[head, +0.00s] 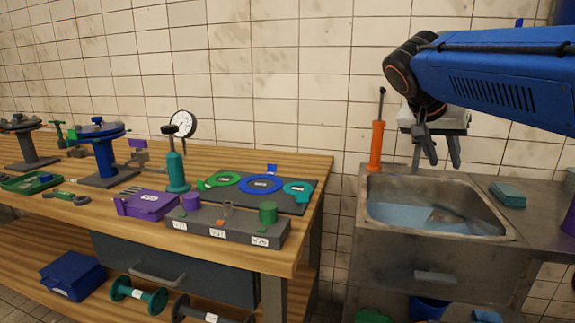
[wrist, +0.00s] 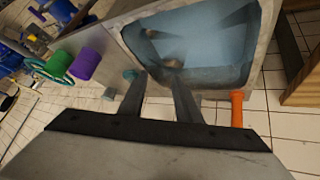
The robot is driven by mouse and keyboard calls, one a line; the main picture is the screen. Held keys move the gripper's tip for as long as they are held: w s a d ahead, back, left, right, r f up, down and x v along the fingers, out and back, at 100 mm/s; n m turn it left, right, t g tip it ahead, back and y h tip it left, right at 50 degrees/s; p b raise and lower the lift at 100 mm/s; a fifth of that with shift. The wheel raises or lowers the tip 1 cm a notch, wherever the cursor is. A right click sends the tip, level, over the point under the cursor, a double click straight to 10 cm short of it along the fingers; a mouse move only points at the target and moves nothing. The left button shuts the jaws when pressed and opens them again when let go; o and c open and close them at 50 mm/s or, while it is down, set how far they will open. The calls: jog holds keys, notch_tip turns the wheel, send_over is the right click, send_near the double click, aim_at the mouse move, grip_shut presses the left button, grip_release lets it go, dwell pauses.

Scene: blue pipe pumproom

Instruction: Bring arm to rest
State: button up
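My blue arm (head: 500,75) reaches in from the upper right of the head view. My gripper (head: 443,160) hangs from it, fingers pointing down, above the metal sink (head: 365,230). Its two dark fingers stand apart with nothing between them. In the wrist view the gripper (wrist: 160,78) also shows a clear gap between its fingers, with the sink's basin (wrist: 245,75) beyond them. The fingers touch nothing that I can see.
An orange pump-like cylinder (head: 376,146) stands at the sink's back left, close to my gripper; it shows in the wrist view (wrist: 237,108). A teal block (head: 508,194) lies right of the basin. The wooden bench (head: 318,170) at left holds valves, a gauge (head: 183,124) and tools.

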jog(key=s+a+f+n+y, duration=0.3)
jog(key=s+f+n, duration=0.1)
jog(key=s+f, duration=0.7)
jog(key=s+a+f+n+y, duration=0.3)
jog(key=s+f+n, duration=0.2)
jog(key=s+f, duration=0.7)
notch_tip(320, 180, down, 4)
jog(key=shift+a+f+t+y, duration=0.25)
jog(key=shift+t+y, duration=0.05)
